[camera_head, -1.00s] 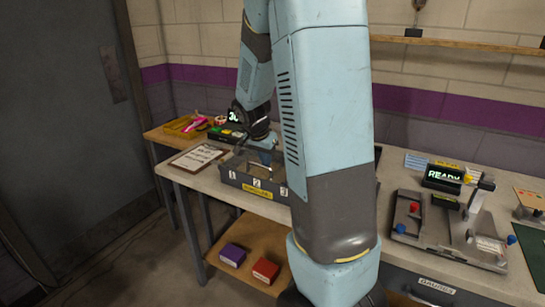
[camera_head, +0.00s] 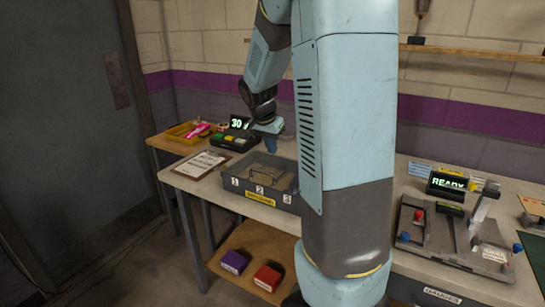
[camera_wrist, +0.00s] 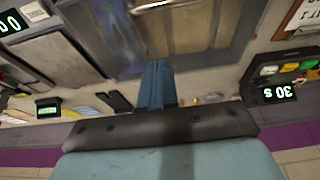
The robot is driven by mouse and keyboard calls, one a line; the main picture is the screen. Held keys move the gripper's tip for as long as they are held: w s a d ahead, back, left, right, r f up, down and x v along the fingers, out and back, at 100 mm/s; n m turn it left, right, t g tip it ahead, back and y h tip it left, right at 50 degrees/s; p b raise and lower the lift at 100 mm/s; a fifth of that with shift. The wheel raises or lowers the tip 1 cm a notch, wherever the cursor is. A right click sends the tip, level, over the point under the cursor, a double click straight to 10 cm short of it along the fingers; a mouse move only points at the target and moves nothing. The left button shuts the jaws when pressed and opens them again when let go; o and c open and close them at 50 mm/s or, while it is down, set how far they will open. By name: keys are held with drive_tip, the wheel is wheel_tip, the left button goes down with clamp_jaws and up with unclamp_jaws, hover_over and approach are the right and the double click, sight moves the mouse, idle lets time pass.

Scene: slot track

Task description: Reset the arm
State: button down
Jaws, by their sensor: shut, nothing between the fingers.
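My gripper (camera_head: 270,142) hangs above the back of the bench in the head view, over the far side of a grey numbered tray (camera_head: 236,189). Its fingers are together and empty; they also show in the wrist view (camera_wrist: 155,85), pointing toward the bench. My arm comes down from the upper middle of the head view and hides part of the bench to the right of the tray.
A timer box (camera_head: 236,133) and a yellow bin (camera_head: 182,134) stand at the back left. A clipboard (camera_head: 201,164) lies left of the tray. A grey slotted fixture (camera_head: 455,240) sits on the right bench below a READY display (camera_head: 446,185). Purple (camera_head: 234,261) and red (camera_head: 267,277) boxes sit on the lower shelf.

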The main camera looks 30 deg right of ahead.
drive_tip(key=s+a+r+n+t+y, duration=0.1)
drive_tip(key=s+a+r+n, duration=0.2)
drive_tip(key=s+a+r, duration=0.3)
drive_tip(key=s+a+r+n+t+y, duration=0.1)
drive_tip(key=s+a+r+n, duration=0.2)
drive_tip(key=s+r, duration=0.35)
drive_tip(key=s+a+n, duration=0.3)
drive_tip(key=s, duration=0.3)
drive_tip(key=s+a+f+n+t+y, duration=0.1)
drive_tip(key=s+a+n, duration=0.1)
drive_tip(key=s, duration=0.5)
drive_tip(key=shift+s+a+f+n+t, duration=0.2)
drive_tip(key=shift+a+n+t, duration=0.15)
drive_tip(key=shift+a, duration=0.45)
